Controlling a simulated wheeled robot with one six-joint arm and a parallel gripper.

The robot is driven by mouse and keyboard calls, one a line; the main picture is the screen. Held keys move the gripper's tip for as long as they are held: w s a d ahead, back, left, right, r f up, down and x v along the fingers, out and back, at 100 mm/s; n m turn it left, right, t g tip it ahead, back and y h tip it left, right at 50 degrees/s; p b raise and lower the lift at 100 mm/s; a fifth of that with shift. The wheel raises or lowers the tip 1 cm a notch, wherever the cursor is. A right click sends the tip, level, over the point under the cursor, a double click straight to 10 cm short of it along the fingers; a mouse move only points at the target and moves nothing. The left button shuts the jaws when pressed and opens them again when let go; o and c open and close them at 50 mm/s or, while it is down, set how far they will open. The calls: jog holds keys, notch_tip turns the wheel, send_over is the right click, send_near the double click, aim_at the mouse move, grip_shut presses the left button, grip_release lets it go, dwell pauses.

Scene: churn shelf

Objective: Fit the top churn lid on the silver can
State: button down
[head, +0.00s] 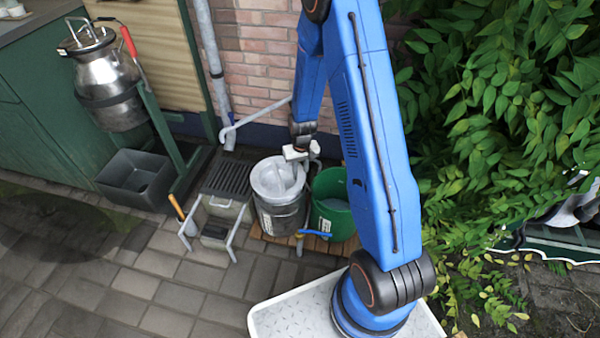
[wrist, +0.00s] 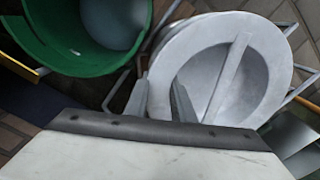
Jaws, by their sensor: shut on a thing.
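The churn lid (head: 275,178) is a pale grey round dish with a bar across it. It is over the mouth of the silver can (head: 281,217) in the head view; I cannot tell whether it is seated or held just above. In the wrist view the lid (wrist: 256,85) fills the upper right, with its rim between the two fingers. My gripper (wrist: 162,102) is shut on the lid's near-left rim. In the head view my gripper (head: 300,157) is at the back right of the can. The can's mouth is hidden by the lid.
A green bucket (head: 335,212) stands close to the right of the can; it also shows in the wrist view (wrist: 62,45). A grey slatted stand (head: 226,180) is close on the left. A tilted metal churn (head: 108,85) and a grey trough (head: 137,178) are farther left. Brick wall behind.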

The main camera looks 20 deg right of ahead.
jog(key=shift+f, duration=1.35)
dwell(0.4)
jog(key=c, duration=1.4)
grip_release()
jog(key=shift+c, duration=0.2)
